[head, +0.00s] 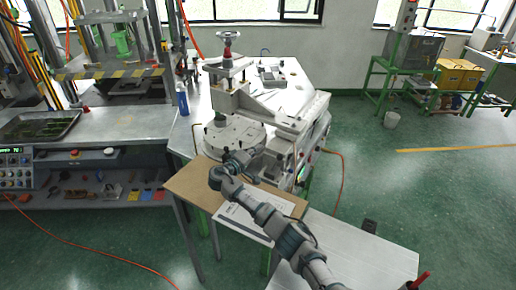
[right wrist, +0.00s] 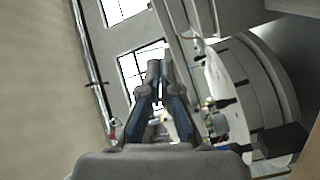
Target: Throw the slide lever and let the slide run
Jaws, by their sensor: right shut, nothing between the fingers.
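The wax injection machine (head: 285,125) stands on the bench, with a round pale plate (head: 233,137) at its front left and a red-topped handwheel (head: 228,45) on its column. My right gripper (head: 236,157) is at the front edge of the round plate, above the brown board. In the right wrist view its fingers (right wrist: 160,68) are together with nothing between them, and the curved side of the machine (right wrist: 255,85) is to their right. I cannot make out the slide lever for certain; small dark knobs show around the plate. Whether the gripper touches the machine is unclear. My left gripper is not in view.
A brown board (head: 192,187) and a printed sheet (head: 240,222) lie below my right arm. A blue bottle (head: 183,103) stands left of the machine. A press with a dark tray (head: 38,124) is at the left. Green floor is open at the right.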

